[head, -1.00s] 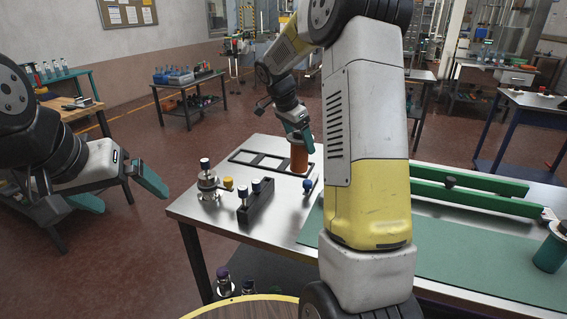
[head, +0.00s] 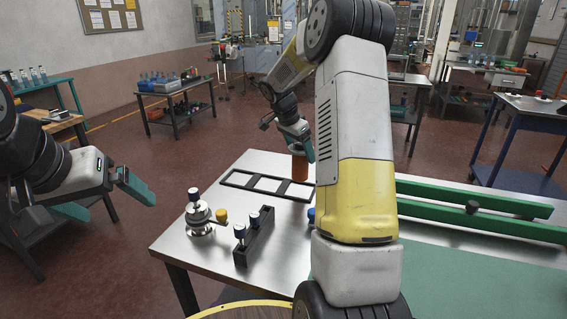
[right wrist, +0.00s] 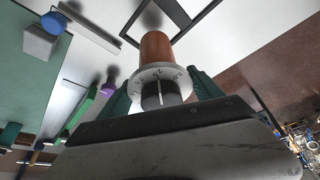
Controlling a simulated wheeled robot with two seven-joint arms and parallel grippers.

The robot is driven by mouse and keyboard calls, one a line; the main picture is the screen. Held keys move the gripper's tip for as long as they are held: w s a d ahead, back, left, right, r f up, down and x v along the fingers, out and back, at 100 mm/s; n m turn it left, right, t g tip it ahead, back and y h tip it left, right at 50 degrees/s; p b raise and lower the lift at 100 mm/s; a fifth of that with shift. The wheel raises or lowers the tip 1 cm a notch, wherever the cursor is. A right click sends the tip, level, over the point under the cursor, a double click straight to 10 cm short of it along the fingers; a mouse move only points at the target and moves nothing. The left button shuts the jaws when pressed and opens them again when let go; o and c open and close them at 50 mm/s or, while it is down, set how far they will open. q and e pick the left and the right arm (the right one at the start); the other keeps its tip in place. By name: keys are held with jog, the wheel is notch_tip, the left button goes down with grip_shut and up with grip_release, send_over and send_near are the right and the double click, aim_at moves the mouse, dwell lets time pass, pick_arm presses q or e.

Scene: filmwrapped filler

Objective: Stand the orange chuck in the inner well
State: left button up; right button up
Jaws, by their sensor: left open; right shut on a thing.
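The orange chuck (head: 300,168) is upright in my right gripper (head: 298,136), at the right end of the black frame (head: 250,190) with square wells on the steel table. In the right wrist view the chuck (right wrist: 156,48) has a pale marked collar and a grey knob between the shut fingers. Its far end points at the table near the frame (right wrist: 178,12). I cannot tell how large the gap below it is. My arm hides the frame's right end in the head view. My left gripper (head: 105,197) is open and empty, left of the table.
A metal fixture with a yellow knob (head: 200,213) and a black block with blue-topped pins (head: 254,240) stand in front of the frame. Green rails (head: 470,208) and a green mat (head: 470,262) lie to the right. The table's left corner is bare.

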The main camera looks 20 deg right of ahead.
aim_at(300, 164)
jog(key=shift+f, duration=2.5)
jog(key=shift+f, duration=0.1)
jog(key=o, duration=2.1)
jog(key=shift+f, duration=0.1)
